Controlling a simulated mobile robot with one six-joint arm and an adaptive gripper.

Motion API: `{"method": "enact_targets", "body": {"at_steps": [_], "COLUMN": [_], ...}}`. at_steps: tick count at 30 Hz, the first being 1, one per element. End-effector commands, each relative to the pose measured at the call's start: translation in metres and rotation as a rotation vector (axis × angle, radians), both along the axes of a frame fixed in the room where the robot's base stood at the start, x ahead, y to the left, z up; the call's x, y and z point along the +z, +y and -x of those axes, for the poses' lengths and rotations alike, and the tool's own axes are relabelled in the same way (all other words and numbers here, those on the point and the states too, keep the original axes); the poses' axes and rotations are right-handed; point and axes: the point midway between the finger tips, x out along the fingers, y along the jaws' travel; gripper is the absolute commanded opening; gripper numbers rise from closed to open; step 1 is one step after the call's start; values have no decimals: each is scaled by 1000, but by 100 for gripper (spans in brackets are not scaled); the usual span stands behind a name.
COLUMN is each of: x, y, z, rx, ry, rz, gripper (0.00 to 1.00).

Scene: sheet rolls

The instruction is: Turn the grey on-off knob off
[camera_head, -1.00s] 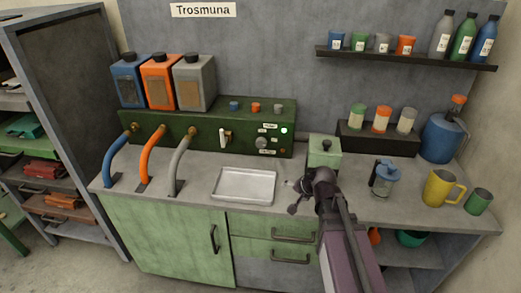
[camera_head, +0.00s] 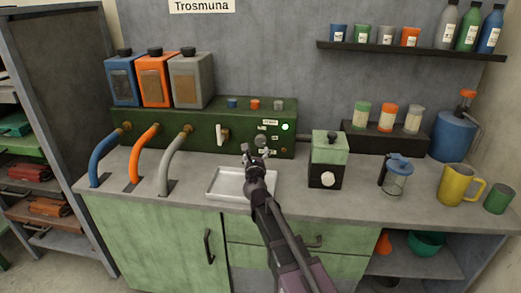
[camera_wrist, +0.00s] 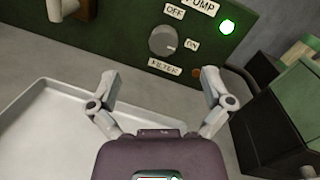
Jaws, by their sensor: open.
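The grey on-off knob (camera_wrist: 164,41) is on the front of the green machine panel (camera_head: 180,137), between labels reading OFF, ON, PUMP and FILTER in the wrist view. Its pale mark points toward the ON label (camera_wrist: 191,45). A green light (camera_wrist: 227,27) glows beside the PUMP label. My gripper (camera_wrist: 162,85) is open and empty, its fingers spread below the knob and apart from it. In the head view my gripper (camera_head: 257,157) is in front of the panel, above the metal tray, and the knob (camera_head: 260,141) shows just above it.
A metal tray (camera_head: 226,195) lies on the counter below the panel. A green and black box with a white dial (camera_head: 327,179) stands close on the right. Orange, blue and grey hoses (camera_head: 143,150) rise at the left.

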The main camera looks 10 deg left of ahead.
Motion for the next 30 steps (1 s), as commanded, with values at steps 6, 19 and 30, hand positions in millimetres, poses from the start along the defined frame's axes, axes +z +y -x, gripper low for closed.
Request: {"method": "enact_targets", "body": {"at_steps": [6, 19, 30], "x": [-24, -26, -26], "y": [3, 3, 3], "z": [-3, -2, -20], "rx": [-114, -138, -138], "ry": [42, 52, 51], "rz": [-215, -257, -255], "gripper": [100, 100, 100]}}
